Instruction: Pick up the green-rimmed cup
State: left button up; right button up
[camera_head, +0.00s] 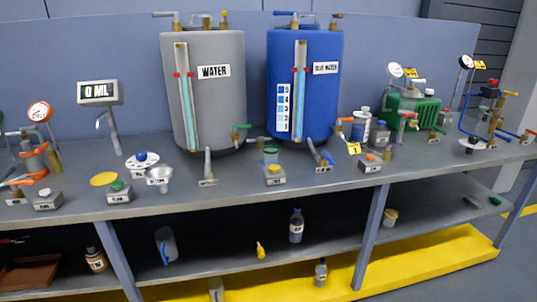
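A small cup with a green rim (270,157) stands upright on the grey bench top (330,190), between the two tanks and just behind a small box with a yellow button (274,175). The box hides part of the cup's lower body. I cannot tell whether the cup holds anything. Neither of my grippers shows in the head view.
Bottles (361,125) and a green machine (410,108) stand to the right.

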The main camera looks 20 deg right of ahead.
aim_at(271, 152)
jog(key=i+z, duration=0.1)
jog(key=i, duration=0.5)
jog(key=i+j+z, duration=0.1)
jog(key=i, duration=0.55)
jog(key=j, duration=0.1)
